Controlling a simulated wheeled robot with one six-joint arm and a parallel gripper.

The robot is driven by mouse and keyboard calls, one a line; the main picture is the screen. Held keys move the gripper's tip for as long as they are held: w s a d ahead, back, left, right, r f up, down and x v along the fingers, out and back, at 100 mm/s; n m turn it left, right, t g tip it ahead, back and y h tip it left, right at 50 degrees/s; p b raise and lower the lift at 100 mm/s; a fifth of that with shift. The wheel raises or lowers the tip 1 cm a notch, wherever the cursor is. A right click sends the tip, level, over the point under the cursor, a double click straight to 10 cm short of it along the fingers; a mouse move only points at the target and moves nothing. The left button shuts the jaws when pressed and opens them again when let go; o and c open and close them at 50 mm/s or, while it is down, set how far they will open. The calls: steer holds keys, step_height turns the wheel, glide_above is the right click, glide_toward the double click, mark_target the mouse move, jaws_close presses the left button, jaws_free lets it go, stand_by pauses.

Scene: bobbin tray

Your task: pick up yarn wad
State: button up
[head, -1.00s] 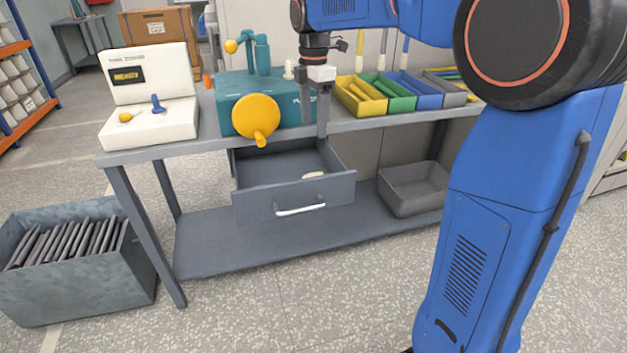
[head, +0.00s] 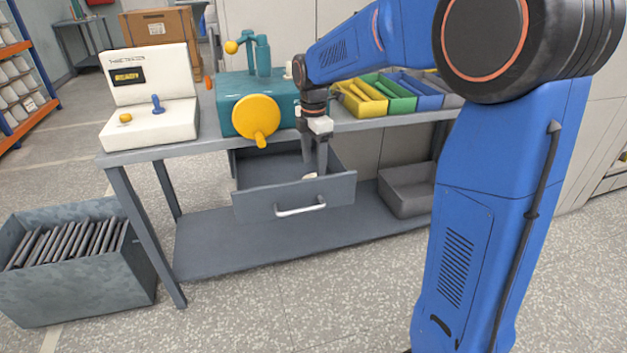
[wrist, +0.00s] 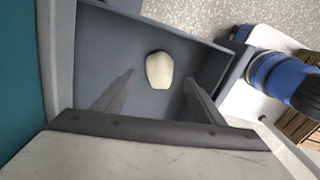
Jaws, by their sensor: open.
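The yarn wad (wrist: 159,70) is a small cream-white lump on the floor of the open grey drawer (wrist: 110,50). In the head view the wad (head: 310,176) shows only as a small pale patch behind the drawer front (head: 297,199). My gripper (wrist: 158,82) is open, with one finger to each side of the wad in the wrist view. The wad looks to lie a little beyond the fingertips, untouched. In the head view my gripper (head: 315,172) points down into the drawer near its right side.
The teal machine with a yellow crank (head: 257,118) stands on the bench left of my gripper. Coloured trays (head: 400,98) stand to its right. A white control box (head: 150,125) is at the bench's left end. A grey bin (head: 405,190) sits on the lower shelf.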

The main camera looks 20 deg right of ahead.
mark_target(314, 175)
steer(key=shift+f, duration=2.4)
steer(key=shift+c, duration=0.3)
steer(key=c, duration=1)
